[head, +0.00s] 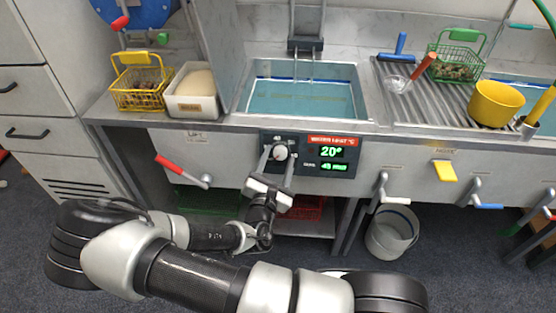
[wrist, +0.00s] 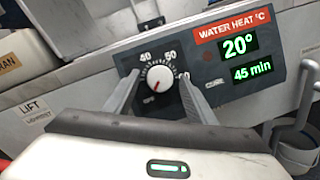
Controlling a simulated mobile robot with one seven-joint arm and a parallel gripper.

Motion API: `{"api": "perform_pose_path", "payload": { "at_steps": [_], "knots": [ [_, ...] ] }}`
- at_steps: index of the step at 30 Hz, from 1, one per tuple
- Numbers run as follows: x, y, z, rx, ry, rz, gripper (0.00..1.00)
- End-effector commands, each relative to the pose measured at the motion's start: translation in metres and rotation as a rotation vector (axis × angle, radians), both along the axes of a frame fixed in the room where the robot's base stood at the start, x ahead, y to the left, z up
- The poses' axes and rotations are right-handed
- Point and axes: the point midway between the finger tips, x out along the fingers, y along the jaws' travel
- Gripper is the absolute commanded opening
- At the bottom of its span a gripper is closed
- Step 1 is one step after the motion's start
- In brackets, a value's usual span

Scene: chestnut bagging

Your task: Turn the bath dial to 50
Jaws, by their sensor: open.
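The bath dial (wrist: 160,79) is a round white knob on a dark control panel (head: 342,168). In the wrist view, marks 40 and 50 are printed above it, and a small label at its lower left is hard to read. A thin red mark on the knob runs towards the lower left. The green display (wrist: 240,46) reads 20°, with 45 min below. The dial also shows in the head view (head: 280,151). My gripper (head: 278,160) is open, with one finger on each side of the dial. I cannot tell whether the fingers touch it.
The water bath (head: 300,98) is set into the counter above the panel. A red-handled lever (head: 170,165) projects at left, and other levers (head: 384,190) at right. A yellow basket (head: 140,90) and a cream bin (head: 195,103) stand at the counter's left. A bucket (head: 392,235) stands below.

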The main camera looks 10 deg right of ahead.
Motion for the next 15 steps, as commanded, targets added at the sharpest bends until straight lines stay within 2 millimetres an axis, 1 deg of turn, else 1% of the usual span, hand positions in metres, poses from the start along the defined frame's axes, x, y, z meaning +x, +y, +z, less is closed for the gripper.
{"api": "perform_pose_path", "payload": {
  "at_steps": [1, 8, 9, 15],
  "knots": [
    [-0.0001, 0.0, 0.0, 0.0, 0.0, 0.0, 0.51],
    [-0.0003, 0.0001, 0.0001, 0.0, 0.0, 0.0, 0.12],
    [-0.0004, 0.0, 0.0, 0.0, 0.0, 0.0, 0.1],
    [-0.0002, 0.0004, 0.0001, 0.014, -0.005, -0.005, 0.1]
  ]
}}
